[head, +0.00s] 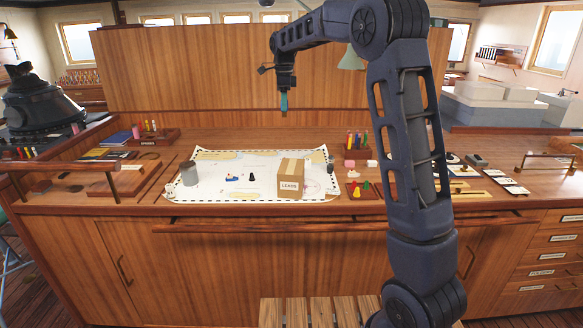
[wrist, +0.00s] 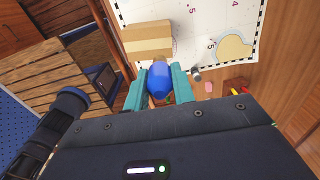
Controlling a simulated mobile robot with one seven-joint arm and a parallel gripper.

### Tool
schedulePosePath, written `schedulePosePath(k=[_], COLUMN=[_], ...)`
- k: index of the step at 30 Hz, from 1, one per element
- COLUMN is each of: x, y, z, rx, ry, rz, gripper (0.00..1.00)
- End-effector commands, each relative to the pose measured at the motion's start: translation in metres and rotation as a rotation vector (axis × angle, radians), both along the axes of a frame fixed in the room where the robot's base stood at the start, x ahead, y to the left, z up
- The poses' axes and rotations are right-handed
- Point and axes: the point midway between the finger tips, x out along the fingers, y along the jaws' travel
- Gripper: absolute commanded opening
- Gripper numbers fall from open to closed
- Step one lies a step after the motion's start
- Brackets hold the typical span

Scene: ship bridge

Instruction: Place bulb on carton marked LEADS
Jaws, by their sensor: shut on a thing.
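The carton marked LEADS (head: 290,175) is a tan box standing on the right part of the white chart, its label facing me. In the wrist view the carton (wrist: 147,41) lies just beyond my fingertips. My gripper (head: 284,101) hangs above and behind the chart in the head view, clear of the counter. The wrist view shows its teal fingers closed on a blue bulb (wrist: 159,83) with a tan-coloured end pointing toward the carton. The bulb cannot be made out in the head view.
Right of the carton are red and yellow pieces (head: 360,188) and a pen holder (head: 355,150). A wooden panel (head: 190,70) rises behind the counter.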

Motion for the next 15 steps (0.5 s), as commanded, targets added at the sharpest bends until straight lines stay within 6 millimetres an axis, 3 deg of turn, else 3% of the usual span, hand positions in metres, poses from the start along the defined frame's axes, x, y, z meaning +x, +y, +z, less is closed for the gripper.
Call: schedulePosePath(k=[3, 9, 15], x=[-0.020, -0.039, -0.043], y=[-0.013, -0.024, -0.026], z=[0.008, 0.014, -0.003], rx=[0.001, 0.001, 0.000], ry=[0.000, 0.001, 0.004], rz=[0.012, 0.023, 0.026], gripper=[0.04, 0.04, 0.04])
